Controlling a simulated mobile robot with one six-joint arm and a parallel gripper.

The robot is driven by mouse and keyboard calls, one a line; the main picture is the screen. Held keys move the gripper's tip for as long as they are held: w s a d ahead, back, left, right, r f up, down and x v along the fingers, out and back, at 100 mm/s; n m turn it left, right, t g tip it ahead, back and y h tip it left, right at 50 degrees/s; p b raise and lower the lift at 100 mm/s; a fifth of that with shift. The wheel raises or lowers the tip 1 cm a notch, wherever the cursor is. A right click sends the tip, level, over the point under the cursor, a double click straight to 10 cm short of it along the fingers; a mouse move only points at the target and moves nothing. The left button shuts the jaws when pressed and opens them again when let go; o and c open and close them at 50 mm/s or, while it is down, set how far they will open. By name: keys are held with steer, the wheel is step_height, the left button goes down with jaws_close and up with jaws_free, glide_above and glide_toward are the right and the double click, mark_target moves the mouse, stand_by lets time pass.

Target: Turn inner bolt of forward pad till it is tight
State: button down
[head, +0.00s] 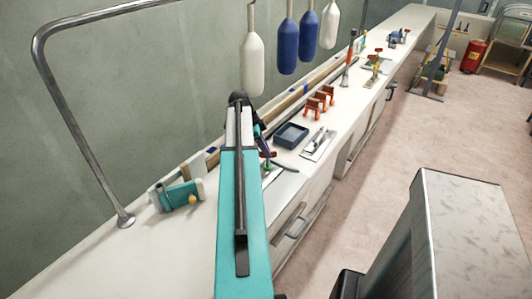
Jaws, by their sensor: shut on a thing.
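My arm reaches forward over the white counter (150,252), and my gripper (263,152) points down at its far end, mostly hidden behind my teal arm link. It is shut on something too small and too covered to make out. Just below and right of it, a small fitting with red and green parts (268,166) sits on a pale plate on the counter. A dark curved piece (286,168) sticks out to the right there. I cannot tell the forward pad or its inner bolt apart in this view.
A teal device (181,196) lies left of my arm, near a metal rail (62,95). To the right are a blue tray (291,135), a pale plate with tools (318,145) and orange clamps (318,101). White and blue fenders (287,47) hang above.

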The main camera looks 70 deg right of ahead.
steer(key=shift+d+r, duration=0.15)
steer(key=shift+r, duration=0.1)
steer(key=c, duration=1.8)
jaws_free()
steer(key=shift+c, duration=0.2)
steer(key=shift+f, duration=0.1)
steer(key=b+v, duration=0.2)
steer(key=v, duration=1.2)
steer(key=shift+f, duration=0.15)
